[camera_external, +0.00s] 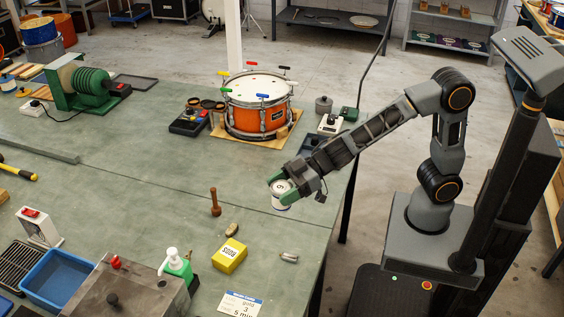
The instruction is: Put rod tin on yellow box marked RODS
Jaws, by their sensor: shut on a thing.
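My gripper (281,187) has green fingertips and is shut on a small white tin (283,201), the rod tin as far as I can tell. The tin has a dark mark on its pale top and a blue band low on its side. It looks about upright and appears held above the green bench; the exact height is unclear. The yellow box (230,257) marked RODS sits on the bench, below and left of the tin in the picture. Nothing shows on top of the box, and my gripper is apart from it.
An orange drum (258,112) stands behind my gripper. A wooden peg-like tool (215,203) stands left of the tin. A green bottle (178,267) with a white pump is beside the yellow box. A small metal piece (289,257) and a printed card (241,304) lie nearby.

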